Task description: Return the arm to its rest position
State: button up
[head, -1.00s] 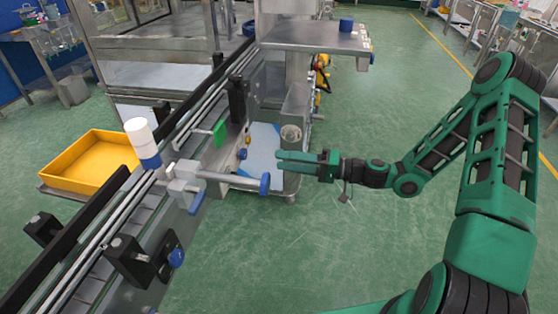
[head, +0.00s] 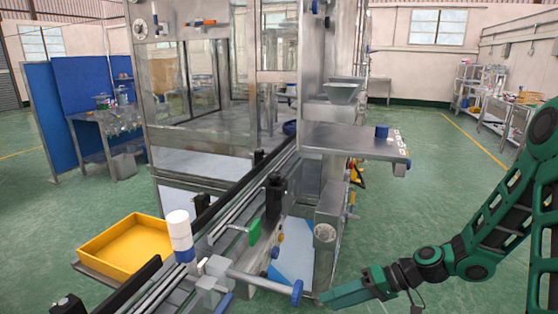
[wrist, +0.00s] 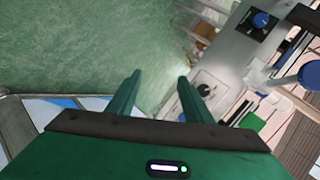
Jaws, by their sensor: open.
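My green gripper (head: 345,293) is low at the bottom of the head view, just right of the conveyor's blue-tipped rod. In the wrist view, its two green fingers (wrist: 158,95) stand apart with nothing between them. Green floor shows beyond the fingertips. My arm runs from the gripper up to the right edge of the head view.
A conveyor (head: 228,217) with a white bottle (head: 179,230) runs along the left. A yellow tray (head: 130,246) is left of it. A metal shelf (head: 345,143) carries a blue cup (head: 381,132). A glass-walled machine (head: 190,95) stands behind. The floor (head: 440,200) at right is clear.

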jog(key=s+d+r+m+g+h, duration=0.1)
jog(key=s+d+r+h, duration=0.3)
jog(key=d, duration=0.4)
jog(key=s+d+r+m+h, duration=0.1)
jog(key=s+d+r+h, duration=0.1)
jog(key=s+d+h, duration=0.35)
jog(key=s+d+r+m+h, duration=0.1)
jog(key=s+d+r+m, duration=0.2)
jog(key=s+d+r, duration=0.2)
jog(key=s+d+r+m+h, duration=0.1)
jog(key=s+d+r+m, duration=0.3)
jog(key=s+d, duration=0.3)
jog(key=s+r, duration=0.1)
jog(key=s, duration=0.2)
jog(key=shift+s+r, duration=0.15)
jog(key=shift+r, duration=0.05)
